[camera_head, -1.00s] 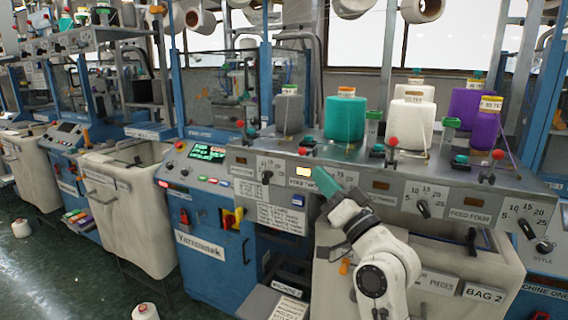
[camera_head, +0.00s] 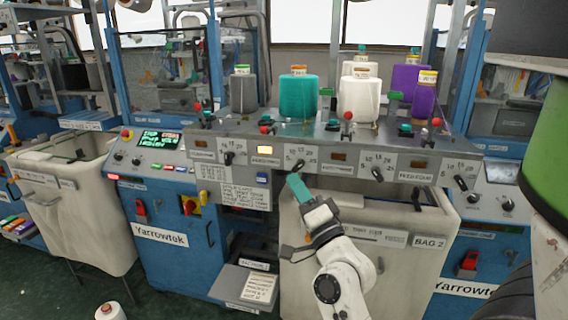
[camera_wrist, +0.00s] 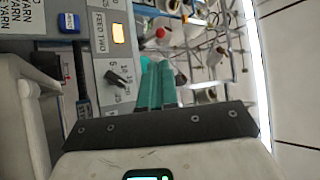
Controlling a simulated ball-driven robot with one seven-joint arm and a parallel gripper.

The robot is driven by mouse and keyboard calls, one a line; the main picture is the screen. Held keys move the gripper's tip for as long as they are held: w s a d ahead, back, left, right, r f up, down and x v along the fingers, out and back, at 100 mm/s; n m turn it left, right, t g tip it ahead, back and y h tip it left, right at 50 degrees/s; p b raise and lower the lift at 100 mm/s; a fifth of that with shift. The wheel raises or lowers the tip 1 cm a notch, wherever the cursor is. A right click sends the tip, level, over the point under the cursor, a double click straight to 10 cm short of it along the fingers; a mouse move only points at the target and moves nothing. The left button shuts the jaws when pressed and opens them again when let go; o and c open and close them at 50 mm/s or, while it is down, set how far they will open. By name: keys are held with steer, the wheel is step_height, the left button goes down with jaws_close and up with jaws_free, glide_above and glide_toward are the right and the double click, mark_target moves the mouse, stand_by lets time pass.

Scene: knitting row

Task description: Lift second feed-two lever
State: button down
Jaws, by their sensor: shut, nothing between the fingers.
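The grey panel (camera_head: 330,147) of the Yarrowtek machine carries a row of feed stations. Feed two has a lit amber lamp (camera_head: 265,149) and a black pointer lever (camera_head: 297,165) on a numbered dial. In the wrist view the FEED TWO label (camera_wrist: 99,32), the lit lamp (camera_wrist: 118,33) and the black lever (camera_wrist: 115,78) show left of my fingers. A red-balled lever (camera_head: 265,128) stands above the lamp on the panel's top. My gripper (camera_head: 294,181) has teal fingers, shut and empty, just below the feed-two dial; contact cannot be told. The fingers also show in the wrist view (camera_wrist: 157,68).
Several yarn cones, including a teal cone (camera_head: 298,95), stand behind the panel. A cream bin marked BAG 2 (camera_head: 403,266) is below it, under my arm. A large green-and-black object (camera_head: 545,140) fills the right edge. A white cone (camera_head: 110,311) stands on the floor at lower left.

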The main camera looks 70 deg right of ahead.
mark_target(266, 132)
steer(key=p+x, duration=0.5)
steer(key=x, duration=0.7)
steer(key=shift+s+r, duration=0.15)
steer(key=shift+w+d+r, duration=0.2)
steer(key=shift+w+d, duration=0.15)
steer(key=shift+w, duration=0.1)
